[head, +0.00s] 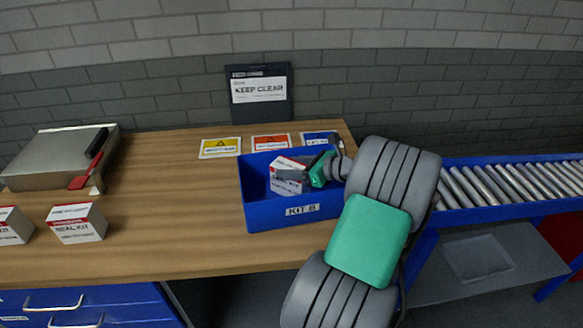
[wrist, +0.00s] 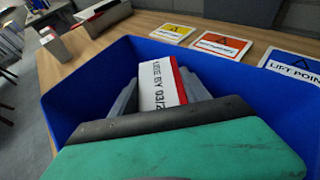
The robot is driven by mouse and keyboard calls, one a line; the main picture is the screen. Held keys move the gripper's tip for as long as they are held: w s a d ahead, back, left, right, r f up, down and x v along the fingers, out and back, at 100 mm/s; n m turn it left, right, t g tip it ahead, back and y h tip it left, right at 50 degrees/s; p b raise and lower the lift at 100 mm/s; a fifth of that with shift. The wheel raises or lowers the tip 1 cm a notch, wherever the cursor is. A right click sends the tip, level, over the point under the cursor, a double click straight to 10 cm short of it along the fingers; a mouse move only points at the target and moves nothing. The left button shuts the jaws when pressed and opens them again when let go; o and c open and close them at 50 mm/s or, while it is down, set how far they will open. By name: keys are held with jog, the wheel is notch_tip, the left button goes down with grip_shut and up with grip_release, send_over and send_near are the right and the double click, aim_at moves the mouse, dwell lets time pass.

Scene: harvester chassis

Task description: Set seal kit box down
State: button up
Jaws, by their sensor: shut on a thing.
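A white and red seal kit box (head: 287,176) is inside the blue bin labelled KIT B (head: 262,214), in the bin's left part. My gripper (head: 311,173) reaches into the bin from the right and is shut on the box. In the wrist view, the box (wrist: 160,84) shows between the two grey fingers (wrist: 163,92), with the blue bin wall (wrist: 85,87) around it. The box's underside is hidden, so I cannot tell whether it touches the bin floor.
Two more seal kit boxes stand at the table's left, one nearer the middle (head: 77,223). A grey case with a red handle (head: 60,158) lies behind them. Label cards (head: 271,142) lie behind the bin. A roller conveyor (head: 510,183) is at right. The table middle (head: 170,200) is clear.

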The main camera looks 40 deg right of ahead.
jog(key=o, duration=1.6)
jog(key=shift+f, duration=0.1)
jog(key=shift+c, duration=0.2)
jog(key=shift+s+d+r, duration=0.1)
jog(key=shift+s+r, duration=0.15)
jog(key=p+v, duration=0.2)
jog(key=v, duration=0.9)
jog(key=shift+s, duration=0.2)
